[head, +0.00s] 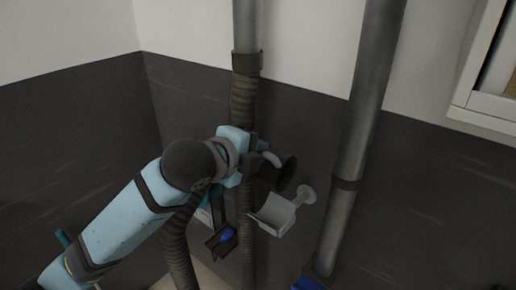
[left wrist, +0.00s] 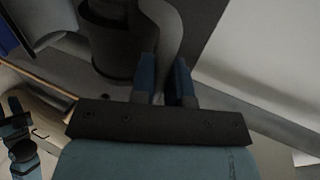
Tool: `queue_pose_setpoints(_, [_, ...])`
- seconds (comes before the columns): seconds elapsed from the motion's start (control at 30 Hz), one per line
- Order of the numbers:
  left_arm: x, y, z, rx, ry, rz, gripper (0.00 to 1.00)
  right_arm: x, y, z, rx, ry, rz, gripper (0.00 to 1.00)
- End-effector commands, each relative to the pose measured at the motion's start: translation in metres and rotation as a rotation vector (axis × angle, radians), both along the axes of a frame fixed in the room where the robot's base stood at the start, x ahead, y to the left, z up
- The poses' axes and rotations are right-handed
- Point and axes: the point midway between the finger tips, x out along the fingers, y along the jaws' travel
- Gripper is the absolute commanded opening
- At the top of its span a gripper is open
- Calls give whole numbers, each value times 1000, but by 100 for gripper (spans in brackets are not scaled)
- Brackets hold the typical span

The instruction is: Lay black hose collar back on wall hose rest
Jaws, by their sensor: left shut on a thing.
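My left gripper (head: 264,153) is shut on the curved grey handle of the black hose collar. In the left wrist view the handle (left wrist: 170,35) passes between the two blue fingers (left wrist: 166,82). The dark round collar (left wrist: 110,48) is beside them; in the head view its dark disc-shaped end (head: 287,174) shows just right of the gripper. The wall hose rest, a light grey cradle (head: 274,214) with a round wall mount (head: 306,194), is below and slightly right of the collar, apart from it in the picture.
A ribbed dark hose (head: 243,105) hangs behind my left gripper. A thick grey pipe (head: 365,110) stands to the right. A dark holder with a blue part (head: 222,240) is lower left of the rest. A window frame (head: 488,98) is at upper right.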

Motion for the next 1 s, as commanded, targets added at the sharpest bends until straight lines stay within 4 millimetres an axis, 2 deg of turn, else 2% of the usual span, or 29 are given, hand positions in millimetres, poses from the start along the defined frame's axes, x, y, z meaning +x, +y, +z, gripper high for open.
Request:
queue_pose_setpoints(0.2, [0,0,-21,-1,-1,0,0,-2,5,-17,-1,-5,15,39])
queue_pose_setpoints(0.47, [0,0,-48,-2,-1,1,0,0,0,-41,-18,-9,36,39])
queue_pose_setpoints(0.8, [0,0,-82,-1,-2,1,0,3,10,-69,-2,-11,47,39])
queue_pose_setpoints(1.0, [0,1,-97,1,-1,2,0,3,12,-67,1,-11,51,39])
